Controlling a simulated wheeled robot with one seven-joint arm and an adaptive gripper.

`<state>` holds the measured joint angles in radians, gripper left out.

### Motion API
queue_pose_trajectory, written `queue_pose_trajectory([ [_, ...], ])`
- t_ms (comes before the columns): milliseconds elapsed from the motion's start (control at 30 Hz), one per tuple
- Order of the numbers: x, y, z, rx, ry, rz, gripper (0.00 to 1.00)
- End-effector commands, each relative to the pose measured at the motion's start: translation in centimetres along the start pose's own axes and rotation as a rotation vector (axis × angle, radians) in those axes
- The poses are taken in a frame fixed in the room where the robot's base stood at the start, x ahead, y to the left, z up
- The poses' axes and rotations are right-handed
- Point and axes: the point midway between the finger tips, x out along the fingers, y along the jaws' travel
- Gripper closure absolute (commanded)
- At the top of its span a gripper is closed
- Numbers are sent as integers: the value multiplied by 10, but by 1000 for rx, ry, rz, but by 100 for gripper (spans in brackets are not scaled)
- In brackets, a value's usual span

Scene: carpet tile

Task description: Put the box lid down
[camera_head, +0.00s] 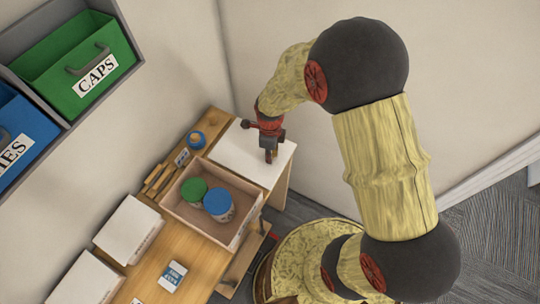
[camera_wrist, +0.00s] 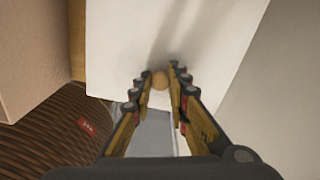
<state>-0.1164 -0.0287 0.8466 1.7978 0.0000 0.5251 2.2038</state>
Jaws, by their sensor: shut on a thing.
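The box lid (camera_head: 238,150) is a flat white panel at the far end of the wooden table (camera_head: 188,262). It also shows in the wrist view (camera_wrist: 205,30), with a small round wooden knob (camera_wrist: 160,80). My gripper (camera_head: 270,157) is over the lid's right part, and its fingers (camera_wrist: 160,82) are shut on the knob. The lid looks level, at or close to the tabletop; I cannot tell whether it touches. An open box (camera_head: 193,226) stands next to the lid, holding a green-topped jar (camera_head: 194,190) and a blue-topped jar (camera_head: 218,201).
Two white-topped boxes (camera_head: 128,229) (camera_head: 85,282) stand along the table's left side. A small labelled carton (camera_head: 173,275) lies near the front. A small round jar (camera_head: 197,140) stands left of the lid. Green (camera_head: 85,70) and blue (camera_head: 22,135) bins hang on the wall.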

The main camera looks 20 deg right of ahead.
Motion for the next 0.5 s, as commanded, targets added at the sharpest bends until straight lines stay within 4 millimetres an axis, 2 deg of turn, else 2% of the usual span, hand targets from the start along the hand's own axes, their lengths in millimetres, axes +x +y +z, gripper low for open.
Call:
queue_pose_trajectory([
  [100,9,0,0,0,0,-1,100],
  [433,12,0,0,0,0,-1,100],
  [467,12,0,0,0,0,-1,82],
  [500,12,0,0,0,0,-1,80],
])
